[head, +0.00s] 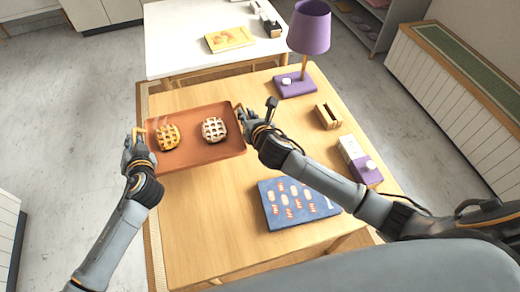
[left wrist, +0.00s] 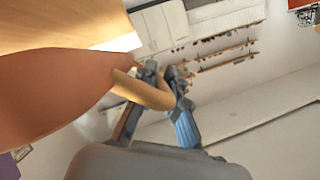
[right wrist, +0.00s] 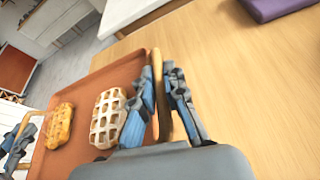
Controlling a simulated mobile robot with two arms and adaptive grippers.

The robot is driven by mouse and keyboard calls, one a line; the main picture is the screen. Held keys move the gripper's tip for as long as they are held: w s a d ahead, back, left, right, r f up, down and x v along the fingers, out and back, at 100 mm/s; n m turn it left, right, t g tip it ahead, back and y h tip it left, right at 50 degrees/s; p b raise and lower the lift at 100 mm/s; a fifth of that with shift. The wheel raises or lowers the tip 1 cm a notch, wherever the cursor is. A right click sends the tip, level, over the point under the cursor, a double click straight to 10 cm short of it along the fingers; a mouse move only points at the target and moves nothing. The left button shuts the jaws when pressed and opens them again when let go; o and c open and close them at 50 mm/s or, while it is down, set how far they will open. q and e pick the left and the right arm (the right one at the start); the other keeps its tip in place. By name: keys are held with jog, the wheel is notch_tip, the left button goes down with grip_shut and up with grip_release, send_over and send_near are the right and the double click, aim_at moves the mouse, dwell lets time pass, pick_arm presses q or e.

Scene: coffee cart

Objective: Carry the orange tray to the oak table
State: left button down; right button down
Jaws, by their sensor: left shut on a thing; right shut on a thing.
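The orange tray (head: 195,154) is over the left far part of the oak table (head: 205,235), roughly level; whether it touches the tabletop I cannot tell. It carries a golden waffle (head: 168,137) and a pale waffle (head: 214,130). My left gripper (head: 138,134) is shut on the tray's left wooden handle, which also shows in the left wrist view (left wrist: 150,92). My right gripper (head: 244,116) is shut on the right wooden handle, seen between its fingers in the right wrist view (right wrist: 158,95).
On the oak table stand a purple lamp (head: 309,30), a small wooden holder (head: 328,116), a white and purple box (head: 360,160) and a blue patterned book (head: 297,203). A white table (head: 185,45) with a yellow book (head: 230,39) stands behind. The table's near left is clear.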

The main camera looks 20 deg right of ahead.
pick_arm(q)
jog(key=shift+f, duration=0.35)
pick_arm(e)
jog(key=shift+f, duration=0.35)
pick_arm(q)
jog(key=shift+f, duration=0.1)
pick_arm(e)
jog(key=shift+f, duration=0.1)
